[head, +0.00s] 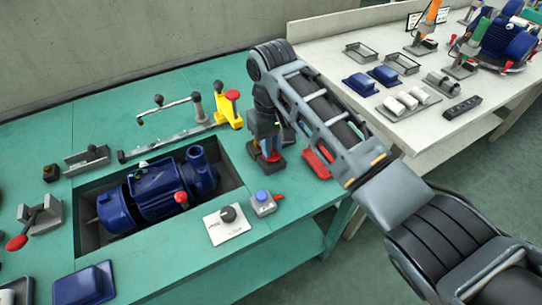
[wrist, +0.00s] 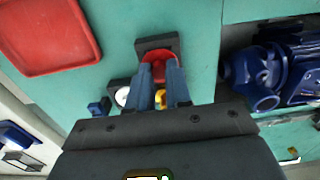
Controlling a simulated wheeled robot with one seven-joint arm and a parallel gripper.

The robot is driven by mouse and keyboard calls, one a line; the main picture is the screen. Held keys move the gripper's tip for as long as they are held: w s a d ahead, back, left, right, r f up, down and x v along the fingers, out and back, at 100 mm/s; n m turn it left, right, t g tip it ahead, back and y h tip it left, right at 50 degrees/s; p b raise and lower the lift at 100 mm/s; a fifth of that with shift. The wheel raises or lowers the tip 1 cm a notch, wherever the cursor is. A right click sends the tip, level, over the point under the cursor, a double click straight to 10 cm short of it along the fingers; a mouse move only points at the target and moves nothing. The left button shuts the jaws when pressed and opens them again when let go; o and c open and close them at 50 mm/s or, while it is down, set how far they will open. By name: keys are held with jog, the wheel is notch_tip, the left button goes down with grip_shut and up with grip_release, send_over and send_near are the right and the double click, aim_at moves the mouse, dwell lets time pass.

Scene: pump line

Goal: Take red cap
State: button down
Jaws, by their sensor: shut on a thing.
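The red cap (wrist: 158,68) sits between my fingertips in the wrist view, over a dark square stand (wrist: 155,44). In the head view a bit of the red cap (head: 271,157) shows under my gripper (head: 267,150), just above the dark stand (head: 264,167) on the green bench. My gripper (wrist: 159,72) points down and is shut on the red cap. Whether the cap still touches the stand cannot be told. My gripper and arm hide part of it.
A red tray (head: 318,162) lies close to the right of the stand. A blue pump (head: 150,196) sits in a recess to the left. A blue-button box (head: 263,203) is in front. A yellow bracket (head: 228,112) stands behind. A white table (head: 440,145) is at the right.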

aim_at(273, 150)
jog(key=shift+r+p, duration=1.95)
jog(key=shift+r, duration=0.1)
jog(key=shift+d, duration=0.1)
